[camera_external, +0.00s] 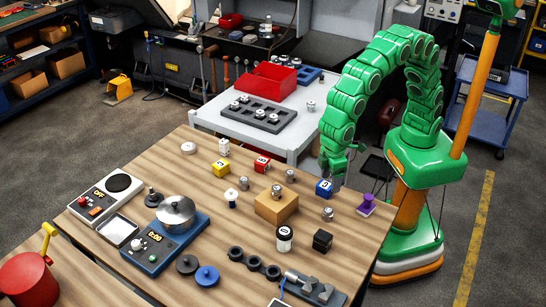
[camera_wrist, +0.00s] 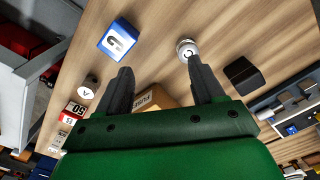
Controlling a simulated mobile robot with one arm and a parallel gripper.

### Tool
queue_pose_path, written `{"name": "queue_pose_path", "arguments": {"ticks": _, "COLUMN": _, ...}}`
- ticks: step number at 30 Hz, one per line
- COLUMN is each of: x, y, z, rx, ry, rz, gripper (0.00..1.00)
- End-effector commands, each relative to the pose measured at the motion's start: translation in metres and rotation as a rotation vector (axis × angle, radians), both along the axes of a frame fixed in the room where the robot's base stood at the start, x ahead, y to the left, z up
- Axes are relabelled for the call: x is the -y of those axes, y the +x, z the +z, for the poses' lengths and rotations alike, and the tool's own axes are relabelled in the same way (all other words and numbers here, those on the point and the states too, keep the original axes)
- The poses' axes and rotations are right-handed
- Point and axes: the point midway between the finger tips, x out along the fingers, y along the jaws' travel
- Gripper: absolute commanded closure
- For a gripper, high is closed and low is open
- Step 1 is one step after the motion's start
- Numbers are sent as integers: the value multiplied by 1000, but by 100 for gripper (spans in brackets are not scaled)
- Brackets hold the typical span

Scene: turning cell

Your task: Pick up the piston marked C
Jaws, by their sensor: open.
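The piston marked C (camera_wrist: 187,50) is a small silvery cylinder with a pale top on the wooden table. In the wrist view it is just beyond the tip of the right finger. What looks like the same piston (camera_external: 327,213) is in the external view, in front of the blue cube, its letter too small to read. My gripper (camera_wrist: 160,66) is open, with nothing between its fingers. In the external view my gripper (camera_external: 335,176) is low over the table's right end, by the blue cube. Another piston, marked A (camera_wrist: 88,88), stands to the left.
The blue cube (camera_wrist: 117,39) is left of piston C, and a black block (camera_wrist: 243,75) is to its right. A cardboard box (camera_external: 277,208) bears another piston (camera_external: 276,190). A purple object (camera_external: 366,205) and a white jar with a dark lid (camera_external: 284,238) stand nearby.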

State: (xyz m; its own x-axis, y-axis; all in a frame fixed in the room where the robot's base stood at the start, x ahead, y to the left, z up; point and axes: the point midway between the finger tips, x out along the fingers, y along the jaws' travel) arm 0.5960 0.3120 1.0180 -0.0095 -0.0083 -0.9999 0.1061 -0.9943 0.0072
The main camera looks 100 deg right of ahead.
Motion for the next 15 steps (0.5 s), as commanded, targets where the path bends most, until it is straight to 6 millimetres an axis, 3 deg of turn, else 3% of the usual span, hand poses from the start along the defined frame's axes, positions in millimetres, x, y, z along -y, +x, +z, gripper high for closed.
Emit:
{"name": "queue_pose_path", "arguments": {"ticks": 6, "x": -38, "y": 12, "z": -21, "rx": 7, "ry": 6, "rz": 12, "gripper": 32}}
{"name": "queue_pose_path", "arguments": {"ticks": 15, "x": -47, "y": 13, "z": -37, "rx": 7, "ry": 7, "rz": 12, "gripper": 32}}
